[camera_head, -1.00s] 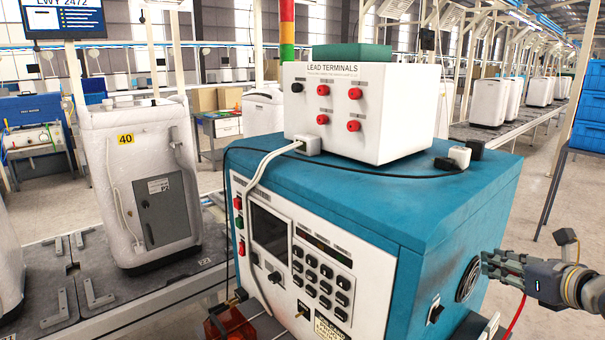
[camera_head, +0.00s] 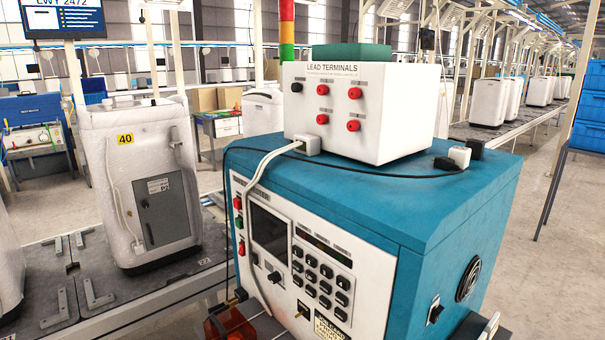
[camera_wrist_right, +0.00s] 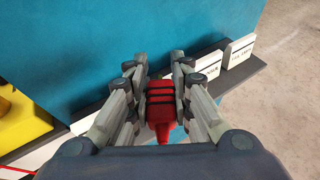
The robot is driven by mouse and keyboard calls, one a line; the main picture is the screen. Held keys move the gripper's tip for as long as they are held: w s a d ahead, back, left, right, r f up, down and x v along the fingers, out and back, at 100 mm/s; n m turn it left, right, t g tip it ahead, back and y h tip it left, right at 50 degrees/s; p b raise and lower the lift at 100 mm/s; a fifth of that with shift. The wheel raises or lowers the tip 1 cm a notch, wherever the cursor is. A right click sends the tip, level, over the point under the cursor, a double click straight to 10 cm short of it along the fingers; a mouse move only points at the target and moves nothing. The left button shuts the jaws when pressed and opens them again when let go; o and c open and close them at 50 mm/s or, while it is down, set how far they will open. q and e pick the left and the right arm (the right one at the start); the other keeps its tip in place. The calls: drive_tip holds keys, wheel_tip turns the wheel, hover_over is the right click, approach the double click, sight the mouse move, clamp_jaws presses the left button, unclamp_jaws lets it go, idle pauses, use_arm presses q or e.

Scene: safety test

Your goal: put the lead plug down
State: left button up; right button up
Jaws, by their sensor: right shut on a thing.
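My right gripper (camera_wrist_right: 160,75) is shut on a red lead plug (camera_wrist_right: 160,100) with dark bands, seen in the right wrist view. The plug sits between the fingers, beside the blue side of the tester. A dark ledge (camera_wrist_right: 245,72) runs along the foot of that side, with white labelled blocks (camera_wrist_right: 237,51) on it; their lettering is too small to read surely. I cannot tell whether the plug touches the ledge. In the head view neither gripper shows. The blue and white tester (camera_head: 400,215) carries a white lead terminals box (camera_head: 385,110) with red sockets and one black socket.
A yellow object (camera_wrist_right: 20,115) stands left of the gripper in the wrist view, with a red wire below it. A black cable and small plugs (camera_head: 459,156) lie on the tester top. A wrapped appliance (camera_head: 150,190) stands on the conveyor. Open floor lies right of the tester.

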drive_tip(key=n+y, duration=0.2)
drive_tip(key=n+g+y, duration=0.1)
drive_tip(key=y, duration=0.1)
drive_tip(key=n+g+y, duration=0.1)
drive_tip(key=n, duration=0.1)
drive_tip(key=shift+w+a+r+n+y, duration=0.1)
drive_tip(key=shift+w+r+n+y, duration=0.2)
drive_tip(key=shift+r+y, duration=0.1)
drive_tip(key=s+a+r+n+g+y, duration=0.1)
drive_tip(key=s+a+r, duration=0.3)
drive_tip(key=a, duration=0.3)
drive_tip(key=s+a+r+n+g, duration=0.1)
drive_tip(key=s+a+r, duration=0.2)
drive_tip(key=a, duration=0.4)
drive_tip(key=s+a+r+n+g+y, duration=0.1)
drive_tip(key=s+a+r, duration=0.3)
drive_tip(key=a, duration=0.3)
drive_tip(key=shift+s+a+r+y, duration=0.3)
drive_tip(key=shift+s+a, duration=0.05)
drive_tip(key=shift+s, duration=0.4)
drive_tip(key=shift+f, duration=0.1)
